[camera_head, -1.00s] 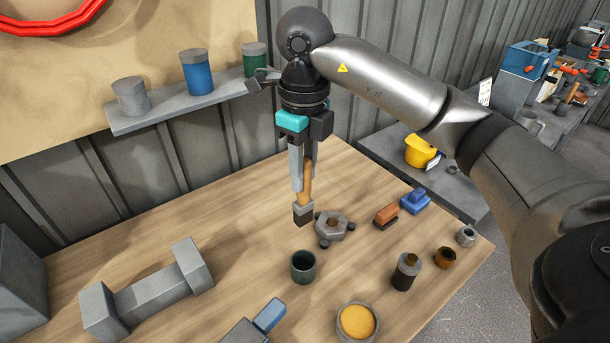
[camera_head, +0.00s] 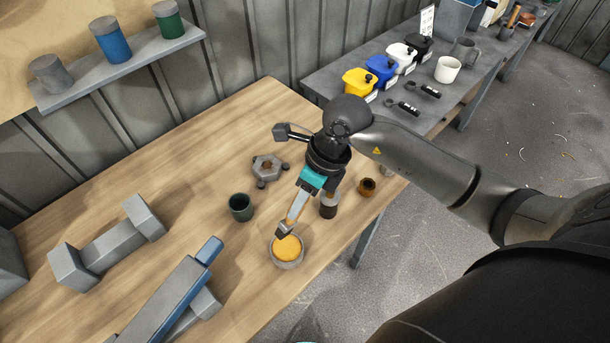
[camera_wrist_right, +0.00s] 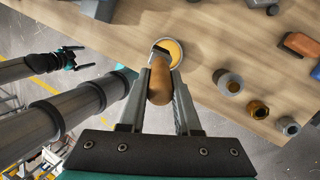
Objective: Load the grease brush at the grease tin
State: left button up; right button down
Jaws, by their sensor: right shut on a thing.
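My right gripper (camera_head: 296,212) is shut on the brush's wooden handle (camera_wrist_right: 159,82), and the brush points down. The grease tin (camera_head: 287,263) is a round grey tin with yellow-orange grease, near the table's front edge. The brush's dark head (camera_head: 284,230) is at the far rim of the tin in the head view. In the right wrist view the head overlaps the tin (camera_wrist_right: 178,60); I cannot tell whether it touches the grease.
A dark green cup (camera_head: 241,207) stands left of the tin. A grey knobbed piece (camera_head: 267,168) lies behind. A long blue-grey tool (camera_head: 175,295) lies at left front.

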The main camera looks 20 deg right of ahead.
jog(key=shift+s+d+f, duration=0.1)
jog(key=shift+s+f, duration=0.1)
jog(key=shift+s, duration=0.05)
jog(key=shift+f+b, duration=2.35)
jog(key=shift+f, duration=0.6)
jog(key=shift+f+b, duration=0.5)
jog(key=shift+f, duration=0.05)
jog(key=shift+r, duration=0.1)
jog(key=shift+r+p, duration=2.85)
jog(key=shift+r, duration=0.65)
